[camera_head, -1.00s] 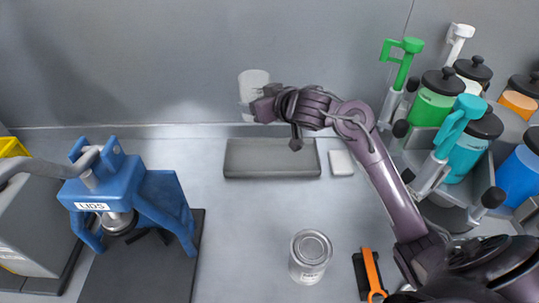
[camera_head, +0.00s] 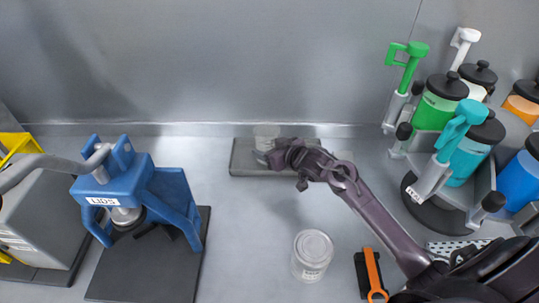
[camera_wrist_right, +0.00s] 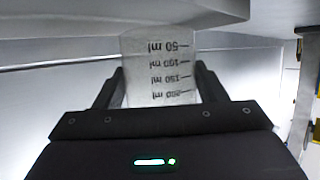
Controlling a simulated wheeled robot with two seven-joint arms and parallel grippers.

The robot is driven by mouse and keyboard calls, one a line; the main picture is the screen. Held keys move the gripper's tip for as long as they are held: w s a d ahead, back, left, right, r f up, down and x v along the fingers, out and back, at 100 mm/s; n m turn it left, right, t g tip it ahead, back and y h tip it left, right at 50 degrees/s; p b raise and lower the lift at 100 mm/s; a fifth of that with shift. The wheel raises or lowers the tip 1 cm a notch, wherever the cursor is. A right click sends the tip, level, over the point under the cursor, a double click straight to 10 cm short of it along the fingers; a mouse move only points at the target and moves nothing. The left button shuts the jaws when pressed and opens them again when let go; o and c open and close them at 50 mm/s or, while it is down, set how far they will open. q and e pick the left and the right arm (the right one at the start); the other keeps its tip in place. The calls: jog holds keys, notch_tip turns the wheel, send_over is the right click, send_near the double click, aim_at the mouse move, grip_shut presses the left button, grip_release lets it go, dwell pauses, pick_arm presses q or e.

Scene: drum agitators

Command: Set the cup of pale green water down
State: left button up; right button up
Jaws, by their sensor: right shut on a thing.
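A small clear cup (camera_head: 266,131) is upright at the far side of the bench, over the dark grey slab (camera_head: 240,158). I cannot tell whether its base touches the slab. In the right wrist view the cup (camera_wrist_right: 160,68) shows black ml marks, upside down in that picture. Its contents look greyish; no pale green shows. My right gripper (camera_head: 268,155) is shut on the cup, with one finger on each side of it in the right wrist view (camera_wrist_right: 160,90). My left gripper is not in view.
A blue press marked LIDS (camera_head: 165,195) stands on a dark mat at left. A lidded can (camera_head: 312,256) and an orange-and-black tool (camera_head: 372,272) lie in front. A rack of coloured pump jars, including a green one (camera_head: 434,110), stands at right. The bench middle is clear.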

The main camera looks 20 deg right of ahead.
notch_tip(320, 180, down, 3)
jog(key=shift+f, duration=0.3)
jog(key=shift+f, duration=0.1)
jog(key=o, duration=1.1)
jog(key=shift+r, duration=0.2)
jog(key=shift+s+d, duration=0.1)
jog(key=shift+s, duration=0.3)
jog(key=b+v, duration=0.1)
jog(key=v, duration=1)
jog(key=shift+s+r, duration=0.1)
jog(key=shift+r, duration=0.05)
